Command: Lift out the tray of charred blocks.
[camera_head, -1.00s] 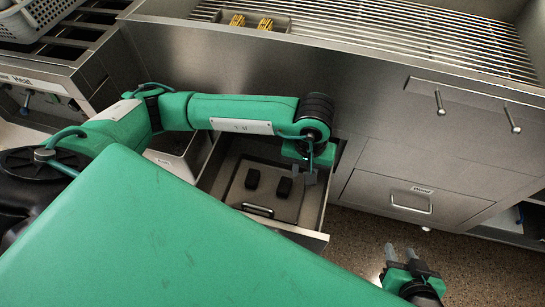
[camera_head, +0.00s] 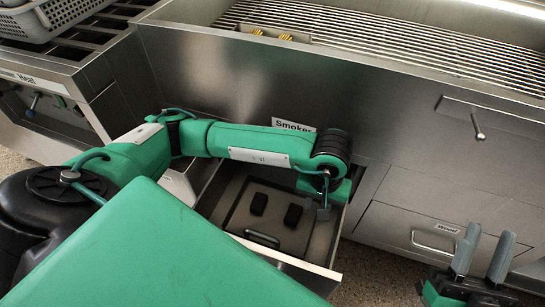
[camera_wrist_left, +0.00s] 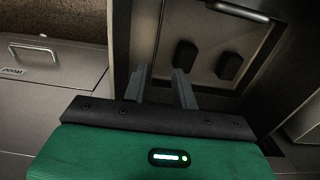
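A dark flat tray (camera_head: 283,227) with a black bar handle (camera_head: 262,239) at its front lies in an open drawer (camera_head: 322,272). Two black charred blocks (camera_head: 259,204) (camera_head: 292,216) sit on it, apart. The left wrist view also shows the tray (camera_wrist_left: 208,75), both blocks and the handle (camera_wrist_left: 237,10). My left gripper (camera_head: 323,212) hangs at the drawer's right side, beside the tray. Its fingers (camera_wrist_left: 160,78) are apart with nothing seen between them; contact with the tray cannot be told. My right gripper (camera_head: 489,238) is open and empty at the lower right.
A steel counter with a grill grate (camera_head: 400,50) stands behind the drawer. A closed drawer labelled "Wood" (camera_head: 415,235) is at the right. A grey perforated basket (camera_head: 55,18) sits at the upper left.

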